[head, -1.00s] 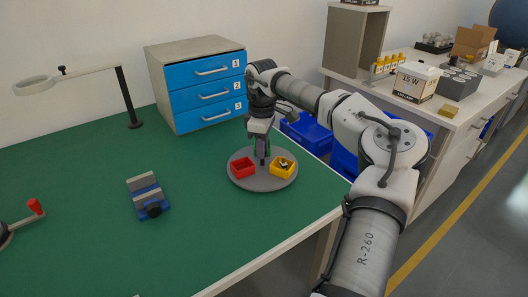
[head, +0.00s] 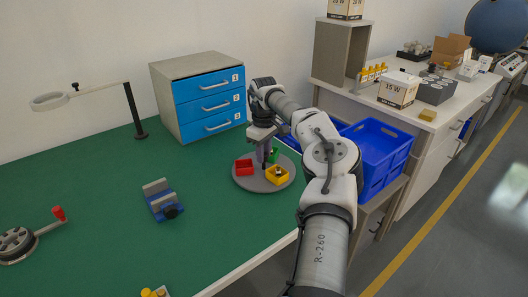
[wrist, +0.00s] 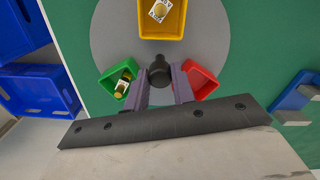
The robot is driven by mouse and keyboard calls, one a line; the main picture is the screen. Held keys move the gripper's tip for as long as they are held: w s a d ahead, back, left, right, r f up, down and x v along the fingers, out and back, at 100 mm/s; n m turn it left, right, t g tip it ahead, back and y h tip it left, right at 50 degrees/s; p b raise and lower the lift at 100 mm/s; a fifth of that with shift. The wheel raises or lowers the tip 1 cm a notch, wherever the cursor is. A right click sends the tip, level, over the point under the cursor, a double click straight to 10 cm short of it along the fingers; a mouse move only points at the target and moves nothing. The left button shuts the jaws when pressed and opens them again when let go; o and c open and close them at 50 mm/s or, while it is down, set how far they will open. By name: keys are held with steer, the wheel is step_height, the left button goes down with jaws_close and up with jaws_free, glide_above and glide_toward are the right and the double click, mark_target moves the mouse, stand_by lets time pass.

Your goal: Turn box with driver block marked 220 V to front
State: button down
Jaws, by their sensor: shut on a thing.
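A grey round turntable (head: 245,184) on the green bench carries a red box (head: 243,167), a yellow box (head: 277,175) and a green box (head: 272,156). A dark knob (wrist: 158,72) stands at its centre. My gripper (wrist: 160,84) is shut on this knob, with a finger on each side. In the wrist view, the yellow box (wrist: 172,32) holds a block with a white marked label (wrist: 159,10). The green box (wrist: 107,80) holds a dark block with a gold end (wrist: 122,82). The red box (wrist: 203,78) is partly hidden by a finger. I cannot read the markings.
A blue drawer cabinet (head: 200,95) stands behind the turntable. A blue vise-like fixture (head: 162,200), a crank (head: 30,240) and a lamp arm (head: 100,92) are on the left. Blue bins (head: 375,150) stand right of the bench. The bench between fixture and turntable is clear.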

stand_by(0.5)
steer(key=c, duration=1.2)
jaws_free()
steer(key=shift+o, duration=0.2)
step_height(320, 180, up, 14)
steer(key=shift+s+f, duration=0.1)
steer(key=shift+f, duration=0.1)
